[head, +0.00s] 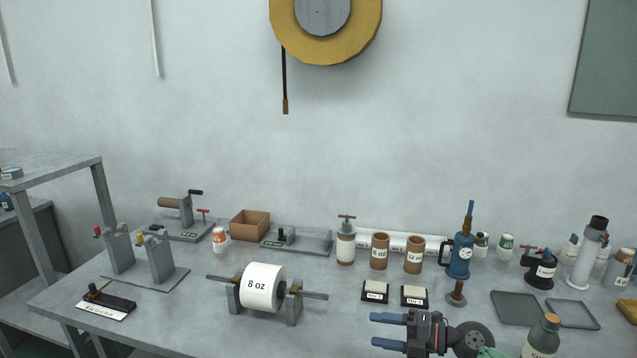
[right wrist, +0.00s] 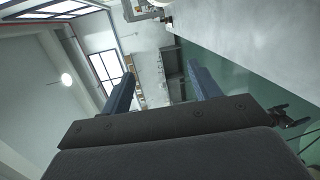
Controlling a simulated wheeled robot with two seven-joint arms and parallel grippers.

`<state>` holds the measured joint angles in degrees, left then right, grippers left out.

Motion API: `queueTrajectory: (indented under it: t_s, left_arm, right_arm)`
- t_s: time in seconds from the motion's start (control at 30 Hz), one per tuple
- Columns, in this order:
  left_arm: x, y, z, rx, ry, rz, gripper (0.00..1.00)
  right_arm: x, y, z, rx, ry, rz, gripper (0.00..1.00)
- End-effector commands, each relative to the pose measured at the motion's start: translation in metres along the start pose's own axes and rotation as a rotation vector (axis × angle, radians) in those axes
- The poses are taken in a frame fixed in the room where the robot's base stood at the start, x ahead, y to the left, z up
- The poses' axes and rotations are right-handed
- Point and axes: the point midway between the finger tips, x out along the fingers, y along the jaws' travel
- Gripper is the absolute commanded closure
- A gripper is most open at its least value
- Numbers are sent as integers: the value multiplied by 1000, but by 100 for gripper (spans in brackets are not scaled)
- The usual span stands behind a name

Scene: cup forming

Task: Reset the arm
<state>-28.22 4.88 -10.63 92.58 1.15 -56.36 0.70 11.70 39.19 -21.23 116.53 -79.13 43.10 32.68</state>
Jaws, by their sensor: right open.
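My left gripper is in neither view.
The grey table (head: 190,320) carries a roll marked 8 oz (head: 263,287) on a stand, brown cups (head: 380,252), a blue pump (head: 460,258), and grey trays (head: 518,308). A green bottle (head: 541,338) stands right of my right gripper. Bare tabletop lies around the roll stand.

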Motion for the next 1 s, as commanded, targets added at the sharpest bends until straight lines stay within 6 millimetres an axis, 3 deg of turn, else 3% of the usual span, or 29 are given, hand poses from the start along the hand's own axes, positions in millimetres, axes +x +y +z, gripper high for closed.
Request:
queueTrajectory:
  t_s: [0.2,0.3,0.47,0.57,0.77,0.87,1.0]
  left_arm:
    - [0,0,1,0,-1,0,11]
    - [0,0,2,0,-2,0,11]
    - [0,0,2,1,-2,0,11]
    - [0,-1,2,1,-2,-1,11]
    - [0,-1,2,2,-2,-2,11]
    - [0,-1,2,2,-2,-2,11]
    - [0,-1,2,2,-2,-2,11]
  right_arm:
    - [2,35,-12,189,-227,357,38]
    - [-9,40,-10,298,-357,482,38]
    - [-36,28,-6,500,-589,627,38]
    - [-55,9,-6,641,-742,678,38]
    - [-92,-51,-25,948,-1049,685,38]
    - [-108,-88,-46,1112,-1195,637,38]
    - [-126,-139,-91,1346,-1379,513,38]
